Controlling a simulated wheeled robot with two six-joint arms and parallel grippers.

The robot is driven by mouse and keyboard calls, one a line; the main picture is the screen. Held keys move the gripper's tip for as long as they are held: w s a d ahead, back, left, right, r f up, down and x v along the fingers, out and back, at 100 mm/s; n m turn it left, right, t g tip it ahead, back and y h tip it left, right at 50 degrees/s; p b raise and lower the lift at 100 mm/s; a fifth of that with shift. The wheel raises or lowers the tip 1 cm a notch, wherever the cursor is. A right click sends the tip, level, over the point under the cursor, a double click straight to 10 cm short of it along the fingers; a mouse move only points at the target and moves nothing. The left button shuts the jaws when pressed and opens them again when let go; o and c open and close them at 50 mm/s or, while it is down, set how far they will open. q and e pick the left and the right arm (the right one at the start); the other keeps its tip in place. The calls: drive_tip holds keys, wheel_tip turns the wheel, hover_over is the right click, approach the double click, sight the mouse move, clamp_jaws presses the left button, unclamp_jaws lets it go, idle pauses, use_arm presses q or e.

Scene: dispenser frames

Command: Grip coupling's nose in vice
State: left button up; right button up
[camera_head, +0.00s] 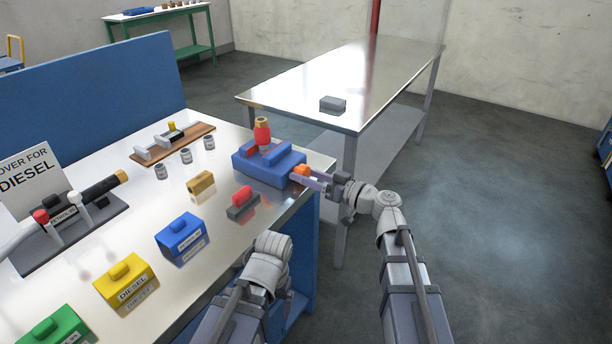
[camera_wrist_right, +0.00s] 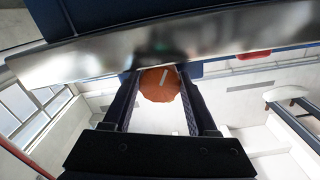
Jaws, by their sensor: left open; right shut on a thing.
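The coupling (camera_head: 262,133), red with a brass-coloured top, stands upright at the blue vice (camera_head: 262,170), its lower end down between the jaws. I cannot tell whether both jaws touch it. My right gripper (camera_head: 312,177) is shut on the orange knob (camera_head: 301,170) at the vice's right side. In the right wrist view the round orange knob (camera_wrist_right: 160,85), with a white mark, sits between the fingertips. My left gripper (camera_head: 273,246) is open and low at the bench's front edge. Its fingers are hard to make out.
On the bench (camera_head: 222,228) stand blue (camera_head: 181,236), yellow (camera_head: 125,281) and green (camera_head: 56,332) blocks, a small brass block (camera_head: 201,185), a grey-and-red piece (camera_head: 241,204) and small grey cylinders (camera_head: 186,156). A steel table (camera_head: 350,75) with a grey box (camera_head: 333,104) stands behind.

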drive_tip(key=o, duration=1.4)
drive_tip(key=shift+d, duration=0.1)
drive_tip(key=v, duration=0.7)
drive_tip(key=shift+s+d, duration=0.2)
drive_tip(key=shift+s, duration=0.05)
drive_tip(key=shift+c, duration=0.2)
